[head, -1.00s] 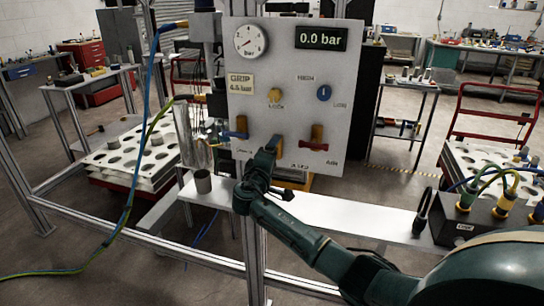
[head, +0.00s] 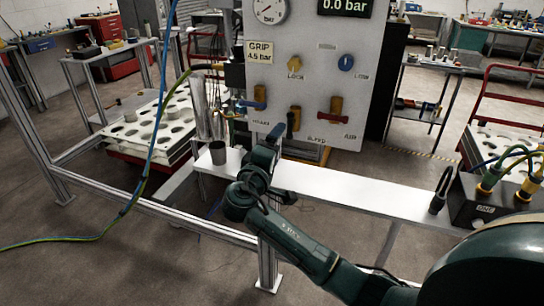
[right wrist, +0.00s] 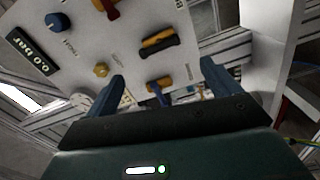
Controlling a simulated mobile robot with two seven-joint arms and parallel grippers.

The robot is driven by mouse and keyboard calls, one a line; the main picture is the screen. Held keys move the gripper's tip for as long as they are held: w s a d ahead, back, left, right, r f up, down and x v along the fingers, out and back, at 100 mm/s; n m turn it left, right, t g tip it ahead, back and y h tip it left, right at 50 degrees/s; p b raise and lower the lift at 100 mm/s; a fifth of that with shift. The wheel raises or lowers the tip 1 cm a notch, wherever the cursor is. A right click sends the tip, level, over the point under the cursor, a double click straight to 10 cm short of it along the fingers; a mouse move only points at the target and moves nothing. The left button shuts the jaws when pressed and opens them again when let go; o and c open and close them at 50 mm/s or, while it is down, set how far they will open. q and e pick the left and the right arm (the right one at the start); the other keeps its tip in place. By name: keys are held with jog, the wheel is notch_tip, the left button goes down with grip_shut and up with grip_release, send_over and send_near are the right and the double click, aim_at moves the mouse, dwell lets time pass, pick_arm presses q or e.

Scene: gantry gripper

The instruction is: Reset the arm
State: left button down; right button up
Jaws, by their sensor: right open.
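The white control panel (head: 310,75) stands upright ahead, with three levers low on it: one with a blue handle (head: 253,105), a middle one with an orange body and black handle (head: 295,116), and a red-handled one (head: 334,118). My right gripper (head: 276,132) is in front of the panel's lower edge, just below the middle lever. In the right wrist view the gripper (right wrist: 163,85) is open and empty, facing the panel (right wrist: 75,90). The black handle (right wrist: 158,43) lies beyond the fingers; the blue handle (right wrist: 158,92) shows between them. My left gripper is not in view.
A white shelf (head: 350,193) runs below the panel, with a grey cup (head: 219,153) at its left. A dark box with cables (head: 485,200) stands at its right end. Metal frame posts (head: 268,265) and a hanging blue-green hose (head: 147,150) are close by.

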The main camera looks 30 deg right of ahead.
jog(key=shift+v, duration=1.05)
jog(key=shift+f, duration=0.1)
